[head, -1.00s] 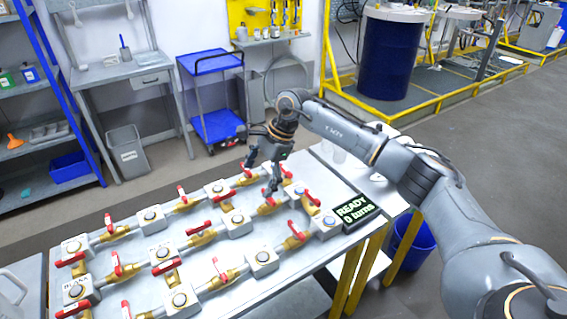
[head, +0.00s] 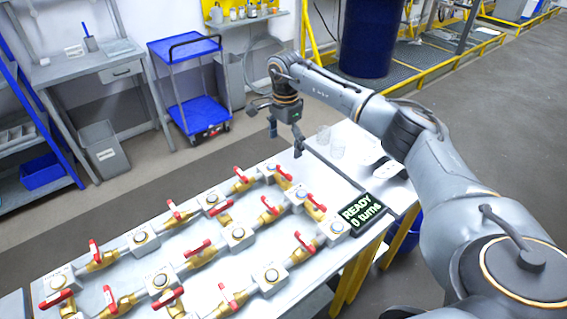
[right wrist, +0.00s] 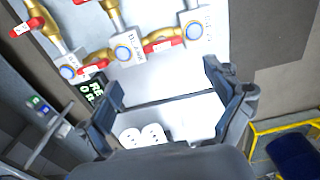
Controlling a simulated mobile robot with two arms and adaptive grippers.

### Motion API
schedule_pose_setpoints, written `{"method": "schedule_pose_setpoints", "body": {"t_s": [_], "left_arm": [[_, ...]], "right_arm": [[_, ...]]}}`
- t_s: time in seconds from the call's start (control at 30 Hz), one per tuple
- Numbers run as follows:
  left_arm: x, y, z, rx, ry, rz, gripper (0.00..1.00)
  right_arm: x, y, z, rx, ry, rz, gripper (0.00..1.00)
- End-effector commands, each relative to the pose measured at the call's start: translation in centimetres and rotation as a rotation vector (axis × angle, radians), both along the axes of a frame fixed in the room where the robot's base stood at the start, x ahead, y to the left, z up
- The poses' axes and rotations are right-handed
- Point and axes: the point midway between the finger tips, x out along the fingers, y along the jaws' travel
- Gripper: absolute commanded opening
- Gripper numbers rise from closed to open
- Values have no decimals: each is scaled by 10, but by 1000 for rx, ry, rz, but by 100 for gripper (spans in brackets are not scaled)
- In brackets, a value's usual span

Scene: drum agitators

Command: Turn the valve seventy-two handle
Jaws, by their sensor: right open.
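Several brass valves with red lever handles stand in rows on a grey bench (head: 330,285), joined by pipes and grey blocks with round buttons. Their labels are too small to read, so I cannot tell which is valve seventy-two. My right gripper (head: 285,139) is open and empty, above the bench's back edge and apart from the valves. In the right wrist view, red handles (right wrist: 163,45) show beyond the open fingers. My left gripper is not in view.
A black display (head: 362,213) reading "READY 0 turns" lies at the bench's right end. A blue trolley (head: 186,90) stands beyond the bench, with bare floor between.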

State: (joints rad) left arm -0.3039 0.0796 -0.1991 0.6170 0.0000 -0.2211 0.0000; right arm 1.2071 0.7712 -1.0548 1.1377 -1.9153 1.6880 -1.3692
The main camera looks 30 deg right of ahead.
Motion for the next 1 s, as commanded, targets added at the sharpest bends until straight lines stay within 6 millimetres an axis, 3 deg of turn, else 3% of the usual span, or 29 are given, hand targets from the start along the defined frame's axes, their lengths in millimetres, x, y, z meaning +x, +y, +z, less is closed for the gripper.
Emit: {"method": "schedule_pose_setpoints", "body": {"t_s": [0.1, 0.23, 0.5, 0.87, 0.9, 1.0], "left_arm": [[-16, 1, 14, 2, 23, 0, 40], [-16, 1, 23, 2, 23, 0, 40], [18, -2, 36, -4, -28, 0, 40], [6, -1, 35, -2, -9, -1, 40], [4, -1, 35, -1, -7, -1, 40], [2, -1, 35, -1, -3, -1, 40]], "right_arm": [[-1, 1, -24, 2, 6, 0, 91], [-1, 2, -51, 3, 4, 0, 91], [0, 1, -89, 2, 1, -1, 91], [1, 1, -96, 1, -2, 1, 91], [1, 1, -96, 1, -1, 1, 88], [1, 1, -96, 1, -1, 1, 68]]}}
